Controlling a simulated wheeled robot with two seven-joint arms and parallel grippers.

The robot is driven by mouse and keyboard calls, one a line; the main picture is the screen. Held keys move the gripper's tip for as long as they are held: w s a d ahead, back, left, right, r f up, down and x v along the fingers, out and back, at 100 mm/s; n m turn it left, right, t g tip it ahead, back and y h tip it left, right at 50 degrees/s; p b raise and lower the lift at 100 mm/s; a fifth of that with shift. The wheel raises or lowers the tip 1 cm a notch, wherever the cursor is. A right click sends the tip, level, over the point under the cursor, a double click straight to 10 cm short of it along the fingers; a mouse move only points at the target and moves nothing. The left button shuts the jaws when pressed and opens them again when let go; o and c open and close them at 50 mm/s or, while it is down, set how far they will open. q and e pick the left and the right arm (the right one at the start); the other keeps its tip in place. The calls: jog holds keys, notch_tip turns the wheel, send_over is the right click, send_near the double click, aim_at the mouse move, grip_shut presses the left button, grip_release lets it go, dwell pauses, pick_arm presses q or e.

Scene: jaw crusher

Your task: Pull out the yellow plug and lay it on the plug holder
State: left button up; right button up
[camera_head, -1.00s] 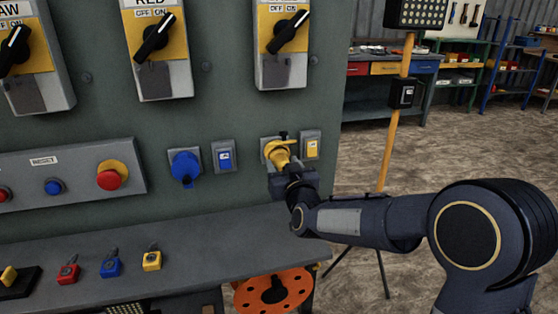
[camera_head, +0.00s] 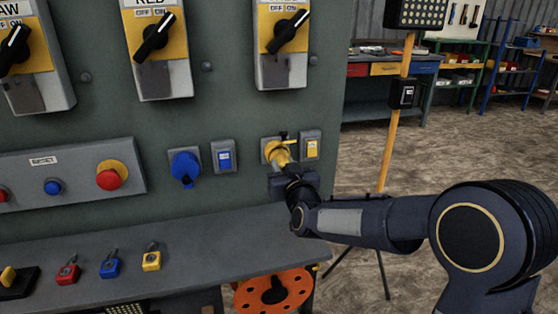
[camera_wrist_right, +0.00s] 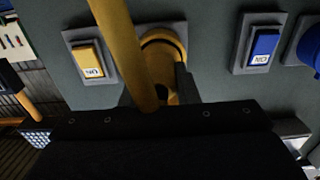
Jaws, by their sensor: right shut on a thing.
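The yellow plug (camera_head: 283,158) is in front of the yellow socket (camera_head: 270,147) on the grey-green panel. My right gripper (camera_head: 290,172) is shut on the plug, just below and in front of the socket. In the right wrist view the plug (camera_wrist_right: 128,50) is a long yellow shaft slanting down to the gripper (camera_wrist_right: 155,105), with the socket's yellow ring (camera_wrist_right: 168,42) behind it. I cannot tell whether the plug's tip is still inside the socket. No plug holder can be made out for certain. My left gripper is out of view.
A yellow switch (camera_head: 311,149) is right of the socket; a blue switch (camera_head: 225,156) and blue plug (camera_head: 186,167) are left. Below, a grey shelf (camera_head: 205,250) carries red, blue and yellow padlocks (camera_head: 151,260). A yellow post (camera_head: 388,150) stands right of the panel.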

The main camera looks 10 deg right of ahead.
dwell(0.6)
jog(key=shift+s+d, duration=0.1)
jog(key=shift+s, duration=2.5)
